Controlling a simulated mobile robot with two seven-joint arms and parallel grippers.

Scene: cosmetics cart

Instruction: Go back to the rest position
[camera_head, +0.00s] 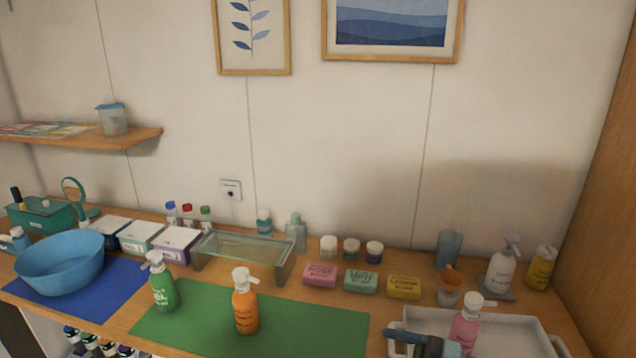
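My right gripper (436,345) shows only in part at the bottom edge, at the left side of the white tray (522,318). It is beside a pink pump bottle (467,325) that stands upright at the tray. Whether its fingers touch the bottle, and whether they are open or shut, I cannot tell. My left gripper is not in view. A green pump bottle (163,288) and an orange pump bottle (246,308) stand upright on the green mat (300,330).
A blue bowl (60,265) sits on a blue mat (105,290) at the left. A glass stand (243,248), three soap boxes (362,281) and several small jars line the back. A white pump bottle (500,268) and a yellow bottle (541,268) stand at the right. The front green mat has free room.

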